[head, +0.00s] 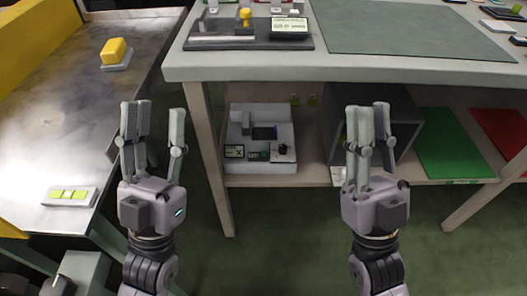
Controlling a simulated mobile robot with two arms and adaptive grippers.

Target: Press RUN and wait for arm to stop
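No RUN lettering is legible. A yellow block-shaped button (115,51) on a grey base sits on the metal surface at the left. A small white panel with yellow-green squares (69,196) lies nearer on that surface. My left gripper (154,115) is open and empty, to the right of both. My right gripper (371,109) looks shut, its fingers close together with nothing seen between them, in front of the shelf. No other moving arm is identifiable in view.
A workbench (400,72) stands ahead, with a measuring device (250,32) whose display seems to read 60.0 mm. Its lower shelf holds a white machine (262,140), a dark box (405,118), and green (450,142) and red (505,130) panels. Floor is free between my grippers.

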